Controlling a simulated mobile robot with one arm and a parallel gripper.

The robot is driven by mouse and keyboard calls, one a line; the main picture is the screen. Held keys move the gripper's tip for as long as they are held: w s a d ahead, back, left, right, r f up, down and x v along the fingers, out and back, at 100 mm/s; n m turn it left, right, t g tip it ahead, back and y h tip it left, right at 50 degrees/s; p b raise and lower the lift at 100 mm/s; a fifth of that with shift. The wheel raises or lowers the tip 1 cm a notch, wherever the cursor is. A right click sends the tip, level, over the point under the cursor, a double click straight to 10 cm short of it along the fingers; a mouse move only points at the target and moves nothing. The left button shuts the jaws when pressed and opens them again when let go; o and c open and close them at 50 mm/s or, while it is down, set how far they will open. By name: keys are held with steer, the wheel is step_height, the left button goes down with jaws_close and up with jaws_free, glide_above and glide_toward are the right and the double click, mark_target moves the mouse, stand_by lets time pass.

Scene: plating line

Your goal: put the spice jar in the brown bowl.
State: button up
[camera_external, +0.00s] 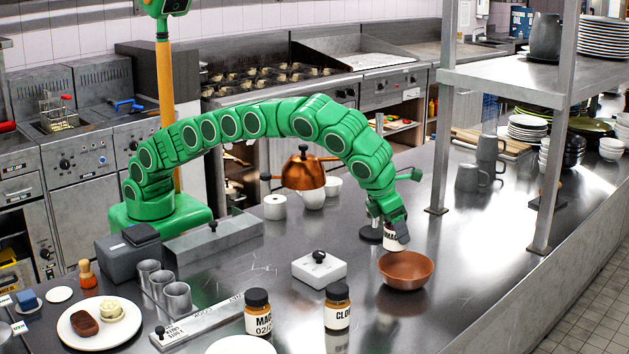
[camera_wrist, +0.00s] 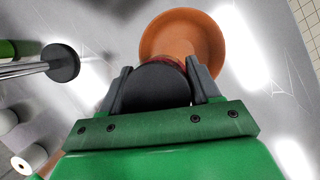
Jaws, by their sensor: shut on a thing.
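My gripper (camera_external: 391,217) is shut on a spice jar (camera_external: 391,240) with a white label. The jar hangs just above the back left rim of the brown bowl (camera_external: 405,272), which stands on the steel counter. In the wrist view the jar's dark round lid (camera_wrist: 152,88) sits between the two grey fingers of my gripper (camera_wrist: 160,85). The bowl (camera_wrist: 205,38) shows just beyond the jar there, and the jar overlaps part of it. The bowl's inside looks empty where it shows.
Two more labelled jars, one marked MAC (camera_external: 258,313) and one CLO (camera_external: 337,308), stand at the front. A white block with a black knob (camera_external: 319,268) is left of the bowl. A shelf post (camera_external: 445,110) rises behind right. Counter right of the bowl is clear.

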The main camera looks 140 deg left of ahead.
mark_target(398, 246)
steer(key=shift+w+f, duration=0.1)
steer(key=shift+f, duration=0.05)
steer(key=shift+w+a+f, duration=0.1)
steer(key=shift+w+f, duration=0.15)
steer(key=shift+f, duration=1.6)
steer(key=shift+f, duration=0.55)
steer(key=o, duration=1.2)
